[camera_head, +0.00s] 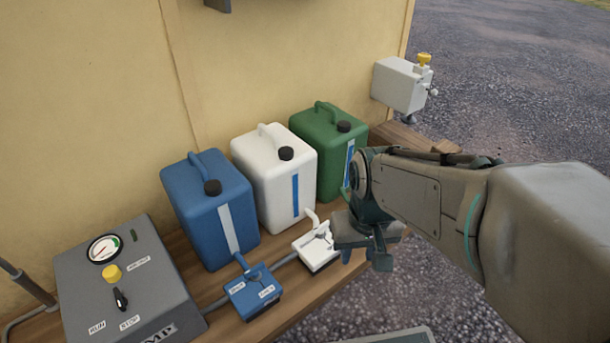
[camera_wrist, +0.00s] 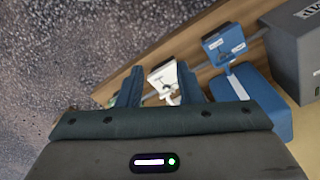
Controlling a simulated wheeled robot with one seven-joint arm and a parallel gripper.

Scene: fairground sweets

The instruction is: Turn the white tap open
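The white tap (camera_head: 317,252) is a small white block with a white lever, at the front of the wooden shelf below the white canister (camera_head: 275,170). It also shows in the wrist view (camera_wrist: 163,80), seen in the gap between my two fingers. My gripper (camera_head: 366,254) is just right of the white tap in the head view, its dark fingers pointing down. In the wrist view my gripper's fingers (camera_wrist: 160,84) stand apart with nothing held between them. Whether a finger touches the lever cannot be told.
A blue tap (camera_head: 252,292) with printed labels stands left of the white one, below a blue canister (camera_head: 210,210). A green canister (camera_head: 328,145) stands behind my arm. A grey pump box (camera_head: 125,285) fills the left end. A white box (camera_head: 400,85) hangs at the wall's right edge.

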